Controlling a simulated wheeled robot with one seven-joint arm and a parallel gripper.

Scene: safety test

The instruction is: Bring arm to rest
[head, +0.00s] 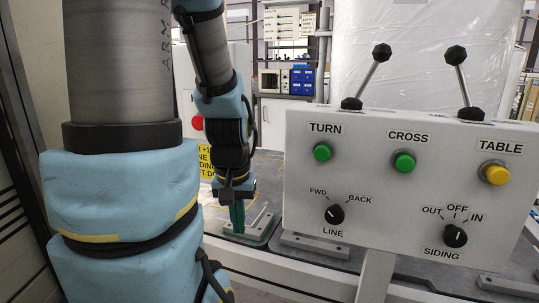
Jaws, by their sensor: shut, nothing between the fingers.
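My arm (215,60) comes down behind and to the left of the control box, wrapped in light blue padding with black straps. My gripper (237,222) points downward at the end of the arm. Its green fingers are shut with nothing between them. The fingertips are at or just above a small green plate (262,229) on the grey surface; I cannot tell whether they touch it. My gripper is apart from the box's buttons, knobs and levers.
The white control box (400,225) fills the right, with green TURN (322,152) and CROSS (403,162) buttons, a yellow TABLE button (495,173), LINE (334,214) and SIDING (454,236) knobs. Two black-knobbed levers (371,78) (464,82) stand on top. A yellow sign (205,163) is partly hidden.

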